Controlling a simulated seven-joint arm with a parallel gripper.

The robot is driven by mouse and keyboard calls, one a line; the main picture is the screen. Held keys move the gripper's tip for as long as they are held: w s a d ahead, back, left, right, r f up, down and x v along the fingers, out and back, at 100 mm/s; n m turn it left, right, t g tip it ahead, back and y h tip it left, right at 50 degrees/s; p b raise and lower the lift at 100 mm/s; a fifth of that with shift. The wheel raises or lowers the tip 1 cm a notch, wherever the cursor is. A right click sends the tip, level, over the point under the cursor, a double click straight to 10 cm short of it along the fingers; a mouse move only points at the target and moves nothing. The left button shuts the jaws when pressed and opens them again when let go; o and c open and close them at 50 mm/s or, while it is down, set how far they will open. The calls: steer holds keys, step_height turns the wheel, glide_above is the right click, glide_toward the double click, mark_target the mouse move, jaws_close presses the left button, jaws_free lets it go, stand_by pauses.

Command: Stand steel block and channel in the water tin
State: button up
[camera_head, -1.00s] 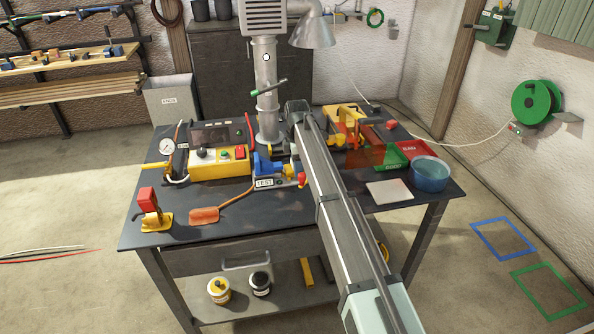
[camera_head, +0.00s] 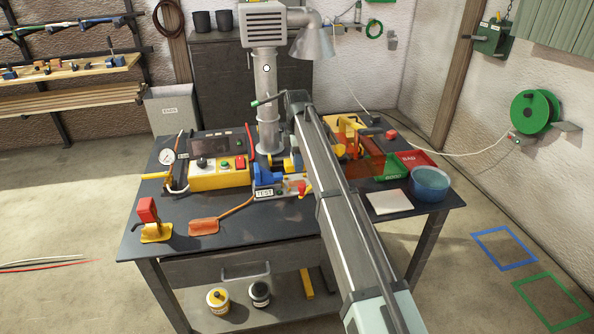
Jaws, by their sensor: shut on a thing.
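The water tin (camera_head: 430,186) is a round blue tin at the right end of the bench. It stands upright and its inside looks blue. The steel block and channel cannot be made out; they may be hidden behind my arm. My arm crosses the picture from the lower right to above the middle of the bench, and my gripper is hidden behind it. A blue vise-like fixture (camera_head: 266,174) with a TEST label stands just left of the arm.
The dark bench (camera_head: 220,239) carries a yellow control box (camera_head: 219,177), a red-and-yellow device (camera_head: 148,219) and an orange paddle (camera_head: 204,227). A pale square pad (camera_head: 388,203) lies left of the tin. Red (camera_head: 417,158) and green trays sit behind it. A metal duct (camera_head: 267,90) rises at the back.

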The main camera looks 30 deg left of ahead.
steer(key=r, duration=0.3)
steer(key=d+r, duration=0.1)
steer(key=shift+w+r, duration=0.3)
steer(key=shift+r, duration=0.05)
steer(key=w+d+r+m, duration=0.3)
steer(key=d+r, duration=0.5)
steer(key=w+d+r+m, duration=0.3)
steer(key=d+r, duration=0.5)
steer(key=w+d+f, duration=0.5)
steer(key=w+d, duration=0.3)
steer(key=d, duration=0.5)
steer(key=w+d+f, duration=0.4)
steer(key=w+d, duration=0.5)
steer(key=d, duration=0.4)
steer(key=w+d+f, duration=0.5)
steer(key=w+d, duration=0.3)
steer(key=d, duration=0.6)
steer(key=s+a+f+n, duration=0.25)
steer(key=s+a, duration=0.25)
steer(key=a, duration=0.4)
steer(key=s+a+f+n, duration=0.2)
steer(key=s+a+n, duration=0.25)
steer(key=a, duration=0.35)
steer(key=shift+m, duration=0.5)
steer(key=shift+s+a+f, duration=0.1)
steer(key=shift+f, duration=2)
steer(key=shift+a+f, duration=0.1)
steer(key=shift+f, duration=2)
steer(key=shift+f, duration=0.2)
